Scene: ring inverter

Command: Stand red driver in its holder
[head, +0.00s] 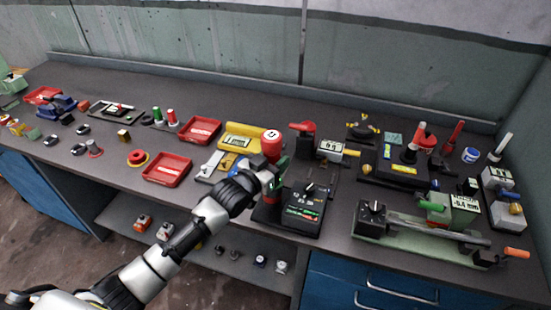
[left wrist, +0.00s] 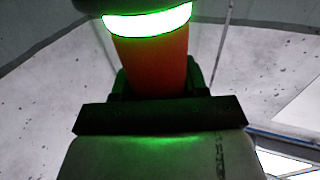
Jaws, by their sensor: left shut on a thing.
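In the left wrist view the driver (left wrist: 152,62) is an orange-red shaft with a bright white-green band and a dark top, between the dark jaws (left wrist: 160,112). A dark block (head: 266,214) stands below the gripper, partly hidden by it; I cannot tell whether it is the holder or whether the driver touches it. My right gripper is out of view.
A black box with a knob (head: 303,212) stands close to the gripper's right. A green rail device (head: 422,236) and several tools crowd the right. The bench's back strip is clear.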

